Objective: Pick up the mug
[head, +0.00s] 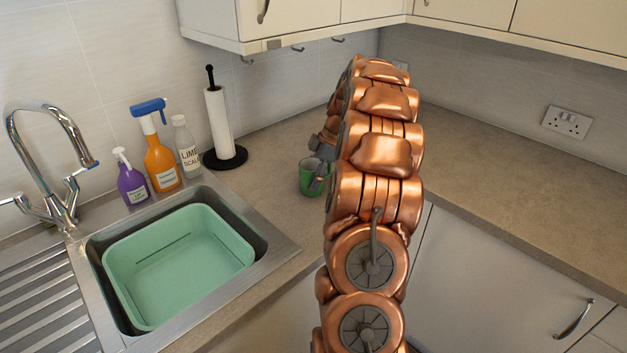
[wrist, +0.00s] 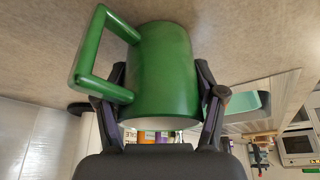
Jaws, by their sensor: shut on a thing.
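The green mug (head: 307,182) is over the worktop in the head view, partly hidden behind my arm. In the wrist view the mug (wrist: 166,70) fills the middle, with its square handle (wrist: 88,62) out to the left. My gripper (wrist: 161,92) is shut on the mug, with one dark finger on each side of its body. In the head view my gripper (head: 320,168) is mostly hidden behind the mug and arm. I cannot tell whether the mug's base touches the worktop.
A paper towel holder (head: 218,125) stands left of the mug, beside spray bottles (head: 159,158) and a sink with a green basin (head: 180,262). Wall cabinets (head: 300,15) hang above. The worktop (head: 500,165) to the right is clear.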

